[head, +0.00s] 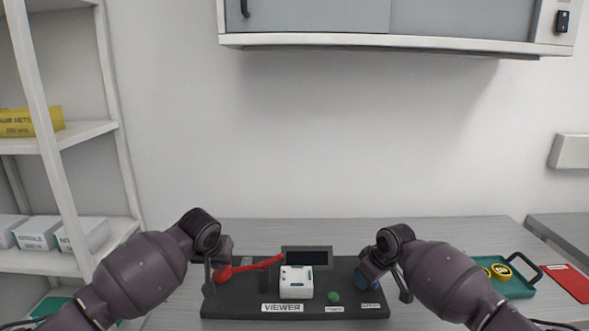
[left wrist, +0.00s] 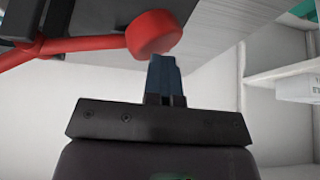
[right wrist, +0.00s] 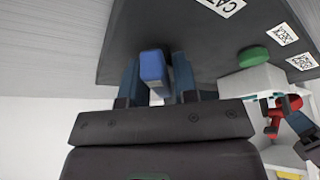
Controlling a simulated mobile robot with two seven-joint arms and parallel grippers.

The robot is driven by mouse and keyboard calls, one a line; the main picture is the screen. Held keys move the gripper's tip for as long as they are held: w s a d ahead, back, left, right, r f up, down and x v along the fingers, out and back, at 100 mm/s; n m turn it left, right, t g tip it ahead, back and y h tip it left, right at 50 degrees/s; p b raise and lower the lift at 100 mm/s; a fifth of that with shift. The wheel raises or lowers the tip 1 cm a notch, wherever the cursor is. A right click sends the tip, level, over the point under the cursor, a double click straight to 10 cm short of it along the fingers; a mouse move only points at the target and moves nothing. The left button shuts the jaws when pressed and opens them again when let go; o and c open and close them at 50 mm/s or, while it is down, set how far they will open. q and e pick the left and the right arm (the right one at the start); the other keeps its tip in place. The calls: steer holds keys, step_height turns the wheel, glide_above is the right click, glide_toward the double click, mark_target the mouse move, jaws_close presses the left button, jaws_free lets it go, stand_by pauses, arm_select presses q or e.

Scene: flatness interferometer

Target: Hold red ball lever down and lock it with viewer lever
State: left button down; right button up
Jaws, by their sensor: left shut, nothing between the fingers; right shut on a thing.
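The red ball lever (head: 250,266) is on the left of a dark instrument base, its rod sloping down left to the ball. My left gripper (head: 213,277) is at the ball. In the left wrist view its closed, empty fingers (left wrist: 165,77) are right beside the red ball (left wrist: 153,34); whether they touch it is unclear. My right gripper (head: 368,274) is at the base's right end. In the right wrist view its fingers (right wrist: 158,80) are around a blue handle (right wrist: 152,66), near a label beginning "CAT". The white unit (head: 296,283) stands behind the "VIEWER" label (head: 283,307).
A green button (head: 333,297) is on the base between the white unit and my right gripper. A green tray (head: 510,281) with yellow rings and a red sheet (head: 570,280) lie at right. Shelving (head: 60,150) stands at left; a wall cabinet (head: 400,25) hangs above.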

arm_select(q)
steer(key=shift+d, duration=0.1)
arm_select(e)
steer(key=shift+n+g, duration=0.3)
steer(key=shift+n, duration=0.5)
arm_select(q)
steer(key=shift+f, duration=0.1)
arm_select(e)
steer(key=n+g+y, duration=0.1)
steer(key=n, duration=0.2)
steer(key=shift+a, duration=0.1)
steer(key=shift+n+g, duration=0.3)
steer(key=shift+n, duration=0.6)
steer(key=n+g, duration=0.1)
steer(key=n, duration=0.1)
steer(key=shift+n+y, duration=0.3)
steer(key=shift+n, duration=0.1)
steer(key=o, duration=0.5)
